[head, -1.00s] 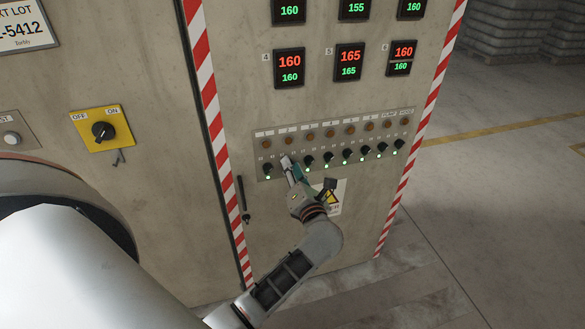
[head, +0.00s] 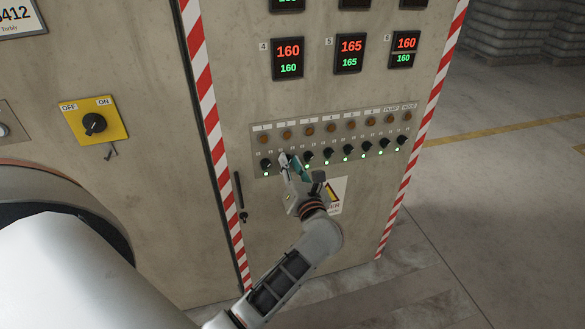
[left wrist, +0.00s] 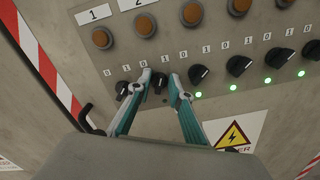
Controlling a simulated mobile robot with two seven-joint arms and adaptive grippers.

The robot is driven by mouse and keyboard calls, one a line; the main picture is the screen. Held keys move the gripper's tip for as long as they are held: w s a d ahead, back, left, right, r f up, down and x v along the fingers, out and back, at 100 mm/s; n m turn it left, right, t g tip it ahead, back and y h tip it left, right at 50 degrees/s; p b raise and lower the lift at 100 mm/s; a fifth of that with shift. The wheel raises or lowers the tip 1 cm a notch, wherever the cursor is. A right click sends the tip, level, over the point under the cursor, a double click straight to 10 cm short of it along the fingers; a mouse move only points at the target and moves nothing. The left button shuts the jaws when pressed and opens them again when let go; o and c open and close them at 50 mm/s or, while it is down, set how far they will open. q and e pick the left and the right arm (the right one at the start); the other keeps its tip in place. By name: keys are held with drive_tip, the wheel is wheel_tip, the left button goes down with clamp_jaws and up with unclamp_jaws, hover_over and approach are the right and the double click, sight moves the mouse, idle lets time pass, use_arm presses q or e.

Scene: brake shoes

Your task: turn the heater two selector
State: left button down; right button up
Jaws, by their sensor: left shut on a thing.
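The heater two selector (left wrist: 160,82) is a small black rotary knob, second from the left in the row on the cabinet's control strip. In the left wrist view it sits between my fingertips, below an orange lamp labelled 2. My left gripper (head: 289,160) is at the strip, shut on this knob, with a finger on either side (left wrist: 160,80). In the head view the fingers cover most of the knob, and its pointer direction cannot be told. My right gripper is not in view.
The heater one selector (head: 265,163) is close on the left and the heater three selector (head: 307,157) close on the right. Several more selectors with lit green lights continue rightward. A door handle (head: 240,196) and a warning label (head: 336,194) are below. A yellow OFF/ON switch (head: 94,122) is farther left.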

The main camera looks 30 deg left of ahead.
use_arm(q)
drive_tip(key=n+b, duration=0.8)
drive_tip(key=n, duration=0.1)
drive_tip(key=n+b, duration=0.3)
drive_tip(key=n, duration=0.1)
drive_tip(key=shift+s+a+f+n+b, duration=0.25)
drive_tip(key=shift+n+b, duration=0.15)
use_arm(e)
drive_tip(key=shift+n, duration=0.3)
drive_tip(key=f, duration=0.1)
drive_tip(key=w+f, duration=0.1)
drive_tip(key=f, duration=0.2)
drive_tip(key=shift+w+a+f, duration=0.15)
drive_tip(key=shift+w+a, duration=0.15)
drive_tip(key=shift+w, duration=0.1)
use_arm(q)
drive_tip(key=shift+r, duration=0.1)
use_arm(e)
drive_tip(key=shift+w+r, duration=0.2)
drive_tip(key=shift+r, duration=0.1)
